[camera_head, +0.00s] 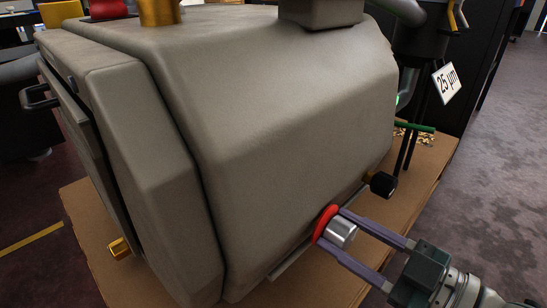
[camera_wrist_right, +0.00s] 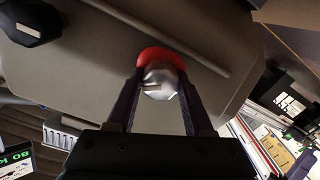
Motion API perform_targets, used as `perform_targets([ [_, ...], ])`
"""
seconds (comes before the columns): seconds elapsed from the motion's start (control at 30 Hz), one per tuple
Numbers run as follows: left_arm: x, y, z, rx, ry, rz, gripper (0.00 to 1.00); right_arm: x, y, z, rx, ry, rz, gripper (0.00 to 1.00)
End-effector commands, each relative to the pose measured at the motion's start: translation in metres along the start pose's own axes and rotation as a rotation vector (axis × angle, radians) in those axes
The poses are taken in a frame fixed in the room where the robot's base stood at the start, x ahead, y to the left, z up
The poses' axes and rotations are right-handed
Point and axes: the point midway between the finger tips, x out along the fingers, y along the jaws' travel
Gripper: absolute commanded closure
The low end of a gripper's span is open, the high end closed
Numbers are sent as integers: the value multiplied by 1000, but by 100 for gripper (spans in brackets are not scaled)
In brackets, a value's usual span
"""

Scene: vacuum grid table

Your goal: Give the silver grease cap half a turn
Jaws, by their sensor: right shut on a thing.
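The silver grease cap (camera_head: 342,233) is a short metal cylinder sticking out of the low front of a large grey-beige machine housing (camera_head: 270,110). A red ring (camera_head: 325,221) sits around its base. My right gripper (camera_head: 331,226) comes in from the lower right, with one finger on either side of the cap, and is shut on it. In the right wrist view the silver cap (camera_wrist_right: 160,84) shows faceted between the two dark fingers, below the red ring (camera_wrist_right: 161,58). My left gripper is not in view.
A black knob (camera_head: 382,185) sticks out of the housing just up and right of the cap. A thin rail (camera_head: 290,260) runs along the housing's lower edge. The brown board (camera_head: 335,285) is bare in front. A "25 µm" sign (camera_head: 446,82) hangs at the right.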

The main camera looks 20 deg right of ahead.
Motion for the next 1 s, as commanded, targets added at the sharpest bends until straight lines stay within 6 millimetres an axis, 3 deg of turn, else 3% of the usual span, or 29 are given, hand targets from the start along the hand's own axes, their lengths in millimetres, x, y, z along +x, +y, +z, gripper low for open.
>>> perform_targets([
  [0.5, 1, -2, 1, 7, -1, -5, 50, 0, 0, 0, 413, 13, -4, 100],
  [1.0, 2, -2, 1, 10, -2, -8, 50, 0, 1, -1, 550, 19, -4, 100],
])
